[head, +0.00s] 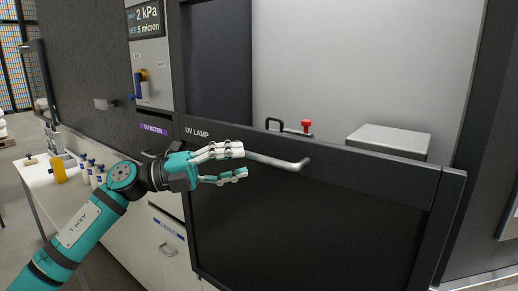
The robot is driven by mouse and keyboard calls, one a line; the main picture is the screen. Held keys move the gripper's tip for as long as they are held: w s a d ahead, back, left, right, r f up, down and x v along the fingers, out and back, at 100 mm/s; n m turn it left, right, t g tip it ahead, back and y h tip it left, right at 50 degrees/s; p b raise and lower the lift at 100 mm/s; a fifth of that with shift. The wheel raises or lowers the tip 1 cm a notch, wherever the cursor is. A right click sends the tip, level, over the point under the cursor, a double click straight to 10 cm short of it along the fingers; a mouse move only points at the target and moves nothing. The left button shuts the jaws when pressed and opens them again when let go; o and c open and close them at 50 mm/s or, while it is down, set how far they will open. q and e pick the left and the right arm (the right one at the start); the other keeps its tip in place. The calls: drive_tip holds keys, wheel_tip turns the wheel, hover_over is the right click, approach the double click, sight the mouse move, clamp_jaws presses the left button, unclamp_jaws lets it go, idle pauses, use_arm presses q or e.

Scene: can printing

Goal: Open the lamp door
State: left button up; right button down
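The lamp door (310,215) is a dark panel with a "UV LAMP" label on its top rail, in the middle of the head view. Its pale horizontal bar handle (280,162) runs along the upper part of the door. My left gripper (242,162) is at the left part of the handle, with its two fingers spread apart, one above the other. The upper finger overlaps the bar in the picture; I cannot tell if it touches. The fingers hide part of the handle. My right gripper is not in view.
Above the door's top edge, an open bay shows a red-knobbed clamp (306,126) and a grey box (388,139). At left, a white bench (45,188) carries small bottles and a yellow item (58,170). Drawers (170,245) lie beside the door, behind my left arm.

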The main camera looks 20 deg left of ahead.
sight(259, 159)
use_arm(q)
drive_tip(key=p+x, duration=0.1)
drive_tip(key=x, duration=0.4)
drive_tip(key=shift+w+d, duration=0.1)
drive_tip(key=shift+d, duration=0.05)
clamp_jaws()
drive_tip(key=shift+f, duration=0.1)
